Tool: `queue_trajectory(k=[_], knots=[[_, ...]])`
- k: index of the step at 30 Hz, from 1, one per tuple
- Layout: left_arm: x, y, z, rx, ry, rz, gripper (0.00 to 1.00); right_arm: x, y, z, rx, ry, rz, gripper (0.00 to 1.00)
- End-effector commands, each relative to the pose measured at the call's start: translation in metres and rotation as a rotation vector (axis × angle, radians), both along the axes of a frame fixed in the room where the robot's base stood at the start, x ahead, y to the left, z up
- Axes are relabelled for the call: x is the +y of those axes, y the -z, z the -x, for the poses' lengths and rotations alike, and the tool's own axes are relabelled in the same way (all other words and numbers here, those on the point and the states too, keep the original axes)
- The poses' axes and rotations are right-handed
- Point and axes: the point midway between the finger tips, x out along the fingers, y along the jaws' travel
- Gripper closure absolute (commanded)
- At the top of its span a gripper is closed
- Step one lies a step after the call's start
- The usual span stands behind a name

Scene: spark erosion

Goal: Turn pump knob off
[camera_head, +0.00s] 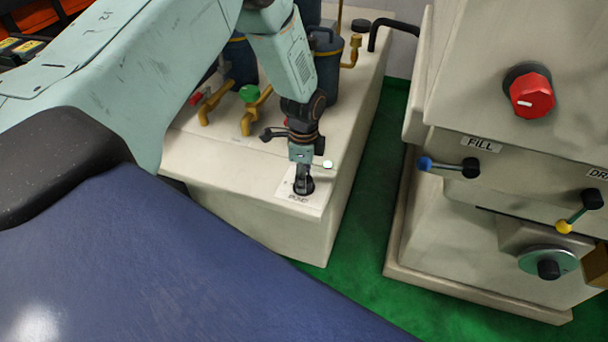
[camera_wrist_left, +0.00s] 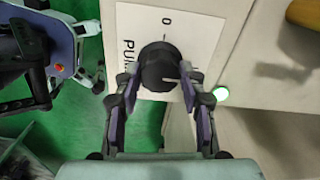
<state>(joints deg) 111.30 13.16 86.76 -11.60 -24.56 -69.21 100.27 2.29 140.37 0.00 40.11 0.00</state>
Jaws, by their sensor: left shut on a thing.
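The pump knob (camera_wrist_left: 160,66) is round and black and sits on a white label plate (camera_wrist_left: 133,22) marked "0" and "PUMP". A short pale line on the knob points toward the right in the left wrist view. My left gripper (camera_wrist_left: 160,88) has one finger on each side of the knob and is shut on it. In the head view my left gripper (camera_head: 303,178) points down onto the label at the front of the cream pump cabinet (camera_head: 240,215), and the knob (camera_head: 303,188) is mostly hidden by the fingers.
A white round button (camera_head: 327,164) is close to the right of the gripper. Green and yellow valves (camera_head: 250,94) and dark blue cylinders (camera_head: 325,65) stand behind. The cream machine (camera_head: 490,215) with a red knob (camera_head: 530,93) is at right, across green floor (camera_head: 365,215).

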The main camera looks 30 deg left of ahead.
Motion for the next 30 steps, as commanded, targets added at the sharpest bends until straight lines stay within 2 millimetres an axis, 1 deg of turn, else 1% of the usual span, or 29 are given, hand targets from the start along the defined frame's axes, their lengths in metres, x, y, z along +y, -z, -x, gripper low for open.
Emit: queue_trajectory(k=[1, 3, 8, 14, 20, 30], knots=[[-0.001, -0.001, -0.001, -0.003, -0.001, 0.001, 0.87, 0.000, 0.000, 0.000, 0.000, 0.000, 0.000, 0.60], [-0.001, -0.001, -0.001, -0.003, -0.001, 0.001, 0.91, 0.000, 0.000, 0.000, 0.000, 0.000, 0.000, 0.60], [-0.002, -0.001, -0.001, -0.004, -0.013, 0.001, 0.91, 0.000, -0.001, 0.000, 0.000, 0.000, 0.000, 0.60], [-0.002, -0.002, -0.001, -0.004, -0.086, 0.001, 0.91, 0.000, -0.006, 0.000, 0.000, 0.000, 0.000, 0.60], [-0.002, -0.003, -0.002, -0.004, -0.235, 0.000, 0.91, 0.000, -0.014, 0.000, 0.000, 0.000, 0.000, 0.60], [-0.002, -0.003, -0.002, -0.005, -0.557, 0.001, 0.91, 0.000, -0.029, 0.000, 0.000, 0.000, 0.000, 0.60]])
